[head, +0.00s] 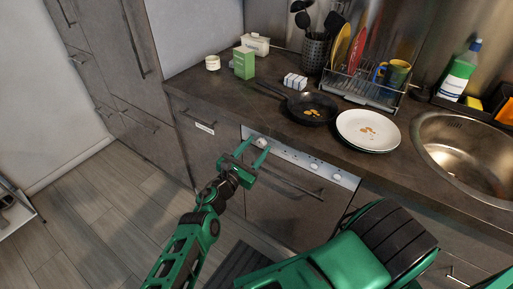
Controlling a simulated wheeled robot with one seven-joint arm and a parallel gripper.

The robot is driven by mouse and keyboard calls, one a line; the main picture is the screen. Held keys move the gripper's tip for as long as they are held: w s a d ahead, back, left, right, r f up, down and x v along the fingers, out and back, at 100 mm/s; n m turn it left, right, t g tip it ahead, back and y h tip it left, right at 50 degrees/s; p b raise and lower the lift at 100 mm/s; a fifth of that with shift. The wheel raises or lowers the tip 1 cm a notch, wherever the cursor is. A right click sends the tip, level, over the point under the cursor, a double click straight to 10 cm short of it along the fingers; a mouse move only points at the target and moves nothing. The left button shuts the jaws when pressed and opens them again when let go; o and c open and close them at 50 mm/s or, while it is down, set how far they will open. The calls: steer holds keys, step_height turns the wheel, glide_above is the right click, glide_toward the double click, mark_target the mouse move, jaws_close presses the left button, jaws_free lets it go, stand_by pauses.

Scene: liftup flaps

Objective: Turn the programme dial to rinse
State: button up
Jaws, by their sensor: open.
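A white control panel (300,159) runs along the top of a built-in appliance (285,205) under the counter. A round white dial (260,142) sits at the panel's left end. My green gripper (257,147) is in front of this end, its two fingers apart on either side of the dial in the picture. I cannot tell whether the fingers touch it. Nothing shows between the fingers but the dial. Smaller round controls (315,165) sit further right on the panel. The markings, including rinse, are too small to read.
A bar handle (290,184) crosses the appliance front below the panel. On the counter above stand a dark pan (312,108), white plates (368,130), a dish rack (362,90) and a green box (243,62). The floor (90,220) at left is clear.

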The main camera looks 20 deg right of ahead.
steer(key=shift+d, duration=0.1)
steer(key=shift+c, duration=0.6)
steer(key=c, duration=0.9)
steer(key=shift+d, duration=0.15)
steer(key=shift+w, duration=0.1)
steer(key=shift+m, duration=0.4)
steer(key=m, duration=0.4)
steer(key=shift+a+m, duration=0.2)
steer(key=shift+m, duration=0.2)
steer(key=m, duration=0.6)
steer(key=shift+a+f+m+h, duration=0.1)
steer(key=shift+f+m+h, duration=0.05)
steer(key=shift+m+h, duration=0.2)
